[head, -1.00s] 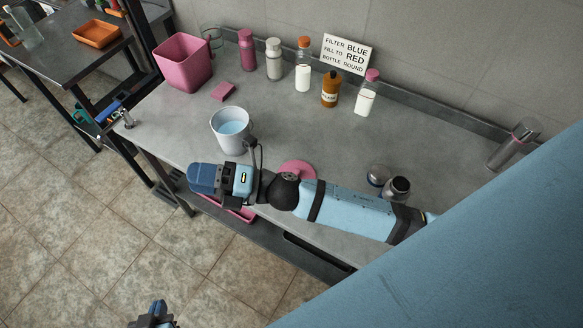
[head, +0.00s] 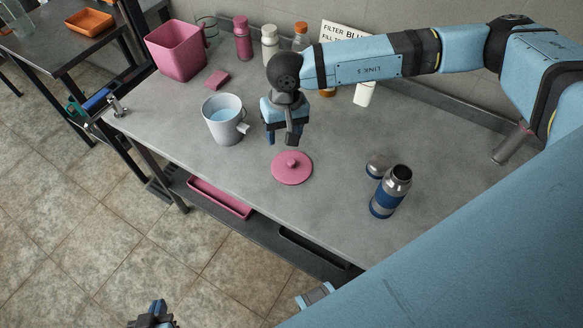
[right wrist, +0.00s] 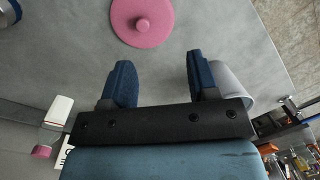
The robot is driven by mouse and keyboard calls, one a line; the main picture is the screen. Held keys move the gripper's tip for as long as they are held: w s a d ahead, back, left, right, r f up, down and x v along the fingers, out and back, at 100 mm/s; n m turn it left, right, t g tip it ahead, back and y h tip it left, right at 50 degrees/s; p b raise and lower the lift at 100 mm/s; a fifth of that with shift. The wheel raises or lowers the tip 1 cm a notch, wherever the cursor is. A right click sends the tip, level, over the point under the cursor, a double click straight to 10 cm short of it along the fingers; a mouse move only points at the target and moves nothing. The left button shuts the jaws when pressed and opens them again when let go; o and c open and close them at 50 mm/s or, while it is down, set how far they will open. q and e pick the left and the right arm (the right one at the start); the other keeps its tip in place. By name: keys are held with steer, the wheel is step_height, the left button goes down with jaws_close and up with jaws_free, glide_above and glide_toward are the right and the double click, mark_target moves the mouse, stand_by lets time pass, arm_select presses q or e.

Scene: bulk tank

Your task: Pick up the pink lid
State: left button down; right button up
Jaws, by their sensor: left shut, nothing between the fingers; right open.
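The pink lid (head: 292,168) is a round disc with a small knob, lying flat on the grey worktop. In the right wrist view the lid (right wrist: 150,38) lies beyond the fingertips, cut by the top edge. My right gripper (head: 284,142) points down above the worktop, just behind the lid and apart from it. Its two fingers are spread, with nothing between them in the right wrist view (right wrist: 160,75). My left gripper (head: 152,318) is shut and empty, low over the floor at the bottom edge, partly cut off.
Several bottles, a pink bin (head: 175,52) and a pink sponge (head: 217,80) are behind. Worktop around the lid is clear.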

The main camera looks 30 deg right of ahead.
steer(key=d, duration=0.2)
steer(key=h, duration=0.1)
glide_above(291, 161)
steer(key=shift+n+t, duration=0.3)
steer(key=f, duration=0.7)
steer(key=shift+w+d+f+p, duration=0.15)
steer(key=shift+w+f+p, duration=0.2)
steer(key=shift+f, duration=0.05)
steer(key=shift+s+f, duration=0.15)
steer(key=shift+f, duration=0.45)
steer(key=f+p, duration=0.1)
steer(key=f, duration=0.3)
steer(key=shift+s+f, duration=0.15)
steer(key=shift+s, duration=0.05)
steer(key=shift+c, duration=0.2)
steer(key=c, duration=1)
